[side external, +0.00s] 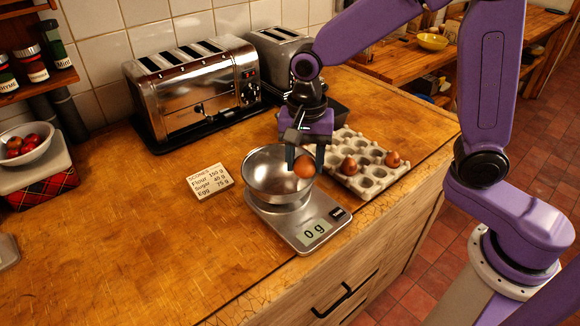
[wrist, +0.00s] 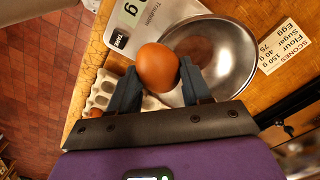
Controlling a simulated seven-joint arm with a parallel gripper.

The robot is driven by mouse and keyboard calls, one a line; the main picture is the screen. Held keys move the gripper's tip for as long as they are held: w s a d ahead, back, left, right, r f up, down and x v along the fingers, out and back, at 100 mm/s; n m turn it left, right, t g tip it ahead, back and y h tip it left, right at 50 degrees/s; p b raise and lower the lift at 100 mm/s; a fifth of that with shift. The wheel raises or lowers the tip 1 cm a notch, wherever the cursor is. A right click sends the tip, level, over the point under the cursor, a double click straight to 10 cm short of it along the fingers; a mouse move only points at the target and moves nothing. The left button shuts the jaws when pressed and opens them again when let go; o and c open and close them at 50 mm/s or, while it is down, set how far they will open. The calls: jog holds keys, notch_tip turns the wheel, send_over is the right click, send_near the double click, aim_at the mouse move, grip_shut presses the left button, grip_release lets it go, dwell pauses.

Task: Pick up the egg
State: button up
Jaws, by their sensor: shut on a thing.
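A brown egg (side external: 304,166) is held between the fingers of my gripper (side external: 305,154), above the right rim of a steel bowl (side external: 262,175). The egg also shows in the wrist view (wrist: 157,68) between the two dark fingertips (wrist: 155,85). The bowl stands on a kitchen scale (side external: 305,232) whose display reads 0 g. A grey egg carton (side external: 375,181) lies to the right of the bowl with two more brown eggs (side external: 348,165) in it. In the wrist view, the bowl (wrist: 225,50) is to the right of the held egg.
A card (side external: 209,180) lists scone weights, including egg 75 g, left of the scale. A large toaster (side external: 195,85) and a smaller one (side external: 280,55) stand behind along the tiled wall. A bowl of red fruit (side external: 25,146) sits far left.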

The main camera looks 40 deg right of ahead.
jog(key=s+d+r, duration=0.3)
jog(key=s, duration=0.4)
jog(key=w+d+r, duration=0.3)
jog(key=w+d, duration=0.8)
jog(key=w, duration=0.4)
jog(key=w+d+f, duration=0.3)
jog(key=w+d, duration=0.2)
jog(key=w, duration=0.3)
jog(key=w+d+f, duration=0.3)
jog(key=w+d, duration=0.3)
jog(key=w, duration=0.2)
jog(key=shift+w+d, duration=0.15)
jog(key=shift+f, duration=2.8)
jog(key=shift+f, duration=1.25)
